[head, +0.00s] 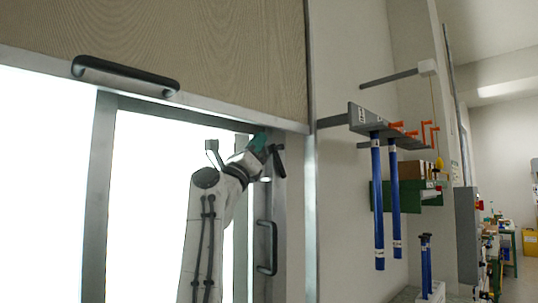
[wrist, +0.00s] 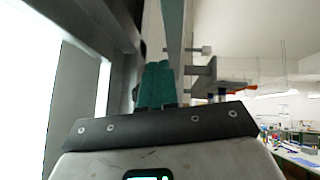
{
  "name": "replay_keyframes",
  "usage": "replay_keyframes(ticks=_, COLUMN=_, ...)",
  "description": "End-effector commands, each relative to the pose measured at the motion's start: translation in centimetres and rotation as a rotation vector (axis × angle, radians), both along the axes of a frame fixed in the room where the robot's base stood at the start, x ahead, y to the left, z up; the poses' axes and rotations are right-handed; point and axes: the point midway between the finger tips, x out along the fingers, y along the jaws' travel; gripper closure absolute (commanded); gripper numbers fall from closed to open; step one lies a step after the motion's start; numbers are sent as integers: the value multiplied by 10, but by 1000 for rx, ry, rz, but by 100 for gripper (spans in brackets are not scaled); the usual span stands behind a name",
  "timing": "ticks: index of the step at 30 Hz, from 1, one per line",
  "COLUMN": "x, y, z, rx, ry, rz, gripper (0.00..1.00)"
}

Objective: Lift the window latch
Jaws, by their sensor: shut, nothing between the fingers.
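The window latch (head: 279,162) is a small dark lever on the grey frame at the right side of the bright window, and it slants downward. My gripper (head: 259,143) has teal fingers and is just to the upper left of the latch in the head view. I cannot tell whether they touch. In the wrist view the teal fingers (wrist: 155,85) are together, with nothing seen between them. A dark piece close to their left side (wrist: 136,92) may be the latch, mostly hidden.
A beige blind (head: 200,45) with a dark bar handle (head: 125,75) covers the upper window. A dark pull handle (head: 267,248) is on the frame below the latch. Right of it, a wall rack (head: 375,120) holds blue rods (head: 378,210). Wall between frame and rack is bare.

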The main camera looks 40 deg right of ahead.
Motion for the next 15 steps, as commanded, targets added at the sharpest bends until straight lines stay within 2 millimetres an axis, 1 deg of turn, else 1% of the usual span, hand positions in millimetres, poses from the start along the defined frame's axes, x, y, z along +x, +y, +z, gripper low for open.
replay_keyframes(ticks=1, x=-1, y=11, z=0, rx=0, ry=-1, rz=4, gripper=100)
replay_keyframes(ticks=6, x=-5, y=31, z=5, rx=0, ry=-1, rz=2, gripper=100)
replay_keyframes(ticks=10, x=-6, y=38, z=7, rx=0, ry=0, rz=0, gripper=100)
replay_keyframes(ticks=15, x=-6, y=39, z=8, rx=0, ry=1, rz=-1, gripper=100)
